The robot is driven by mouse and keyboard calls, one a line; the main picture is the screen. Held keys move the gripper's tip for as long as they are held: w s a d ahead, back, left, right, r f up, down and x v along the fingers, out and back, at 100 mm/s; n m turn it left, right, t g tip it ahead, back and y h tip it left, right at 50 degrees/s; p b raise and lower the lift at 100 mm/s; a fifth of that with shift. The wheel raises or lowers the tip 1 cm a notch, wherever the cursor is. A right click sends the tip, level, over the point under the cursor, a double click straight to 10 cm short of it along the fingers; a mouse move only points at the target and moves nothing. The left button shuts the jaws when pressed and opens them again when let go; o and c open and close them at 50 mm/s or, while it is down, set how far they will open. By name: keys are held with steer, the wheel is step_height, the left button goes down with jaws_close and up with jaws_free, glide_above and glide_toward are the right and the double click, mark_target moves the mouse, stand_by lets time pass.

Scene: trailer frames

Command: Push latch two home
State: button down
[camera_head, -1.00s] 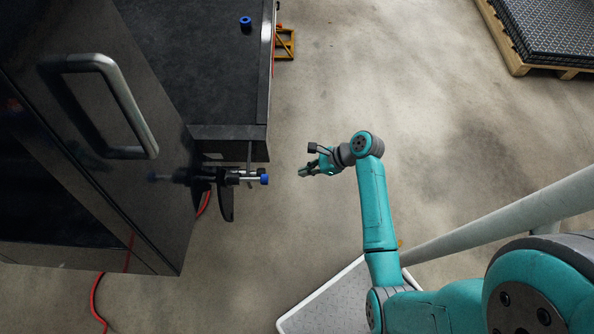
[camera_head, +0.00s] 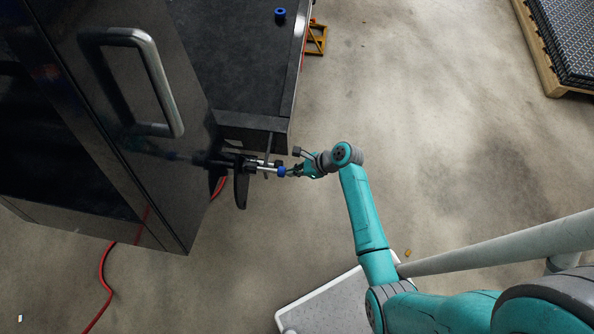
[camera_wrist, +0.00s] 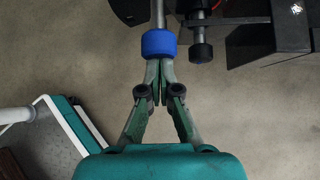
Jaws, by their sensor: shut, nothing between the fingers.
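The latch (camera_head: 238,165) is a dark fixture with a metal rod, mounted by the edge of the black cabinet. The rod ends in a blue knob (camera_head: 282,171), which also shows in the wrist view (camera_wrist: 158,43). My gripper (camera_head: 292,171) is shut and empty, level with the knob on its right. In the wrist view my closed fingertips (camera_wrist: 160,64) meet the knob's end face or sit right at it; I cannot tell whether they press on it. A second rod with a black tip (camera_wrist: 201,52) lies beside the blue knob. No label marks which latch is number two.
The cabinet door with a grey handle (camera_head: 160,85) stands at the left. A dark tabletop (camera_head: 240,60) carries a small blue ring (camera_head: 280,14). A red hose (camera_head: 105,270) lies on the floor. A pallet stack (camera_head: 570,40) is at top right; the floor between is open.

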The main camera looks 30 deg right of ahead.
mark_target(283, 170)
steer(key=shift+a, duration=0.1)
steer(key=shift+w+a, duration=0.6)
steer(key=shift+a, duration=0.2)
steer(key=shift+w+a, duration=0.6)
steer(key=shift+a, duration=0.2)
steer(key=shift+d, duration=0.1)
